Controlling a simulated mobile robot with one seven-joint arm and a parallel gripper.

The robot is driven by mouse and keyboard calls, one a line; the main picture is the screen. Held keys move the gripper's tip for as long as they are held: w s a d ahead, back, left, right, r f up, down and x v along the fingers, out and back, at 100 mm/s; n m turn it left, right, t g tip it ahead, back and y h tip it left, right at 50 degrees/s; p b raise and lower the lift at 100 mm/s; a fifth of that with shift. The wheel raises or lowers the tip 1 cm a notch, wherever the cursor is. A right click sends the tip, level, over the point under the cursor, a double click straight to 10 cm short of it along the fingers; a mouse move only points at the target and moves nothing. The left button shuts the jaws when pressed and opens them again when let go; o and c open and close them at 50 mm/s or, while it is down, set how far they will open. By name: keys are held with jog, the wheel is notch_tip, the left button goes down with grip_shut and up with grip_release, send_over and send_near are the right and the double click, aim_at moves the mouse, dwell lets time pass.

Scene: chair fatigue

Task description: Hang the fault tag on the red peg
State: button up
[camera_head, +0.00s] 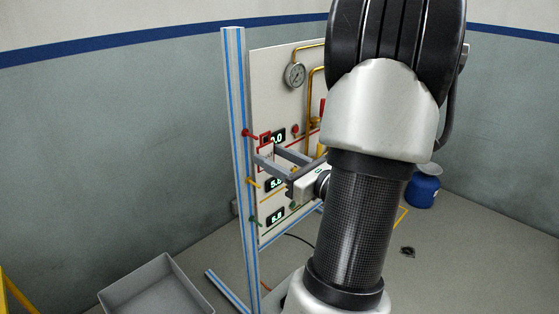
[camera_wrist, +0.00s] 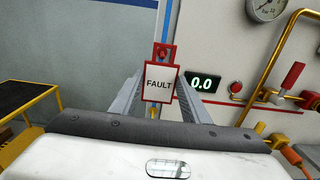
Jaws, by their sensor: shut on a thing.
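The fault tag is a white card with a red border and a red top piece with a hole; it reads FAULT in the wrist view (camera_wrist: 159,84). My gripper (camera_wrist: 159,79) is shut on the tag, with one grey finger at each side of the card. In the head view, my gripper (camera_head: 266,155) reaches left in front of the panel, and the tag's red top (camera_head: 266,138) shows above the fingers. The red peg (camera_head: 249,133) is just left of the tag's top. I cannot tell whether the peg passes through the hole.
The panel (camera_head: 270,75) carries a gauge (camera_head: 294,75), yellow pipes and displays; one reads 0.0 (camera_wrist: 203,83). A yellow peg (camera_head: 252,183) is below the red one. A blue-striped post (camera_head: 234,100) stands at its left edge. A grey tray (camera_head: 150,285) lies at lower left.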

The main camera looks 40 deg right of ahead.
jog(key=shift+w+a+f, duration=0.1)
jog(key=shift+w+f, duration=0.05)
jog(key=shift+w, duration=1)
jog(key=shift+w+a+f, duration=0.1)
jog(key=shift+w, duration=1.05)
jog(key=shift+w+f+b, duration=0.45)
jog(key=shift+w+b, duration=0.2)
jog(key=o, duration=1.1)
jog(key=shift+s, duration=0.1)
jog(key=p, duration=0.2)
send_near(266, 155)
jog(key=s, duration=0.2)
jog(key=s+f, duration=0.1)
jog(key=s, duration=0.1)
jog(key=shift+s+d, duration=0.1)
jog(key=shift+d, duration=0.15)
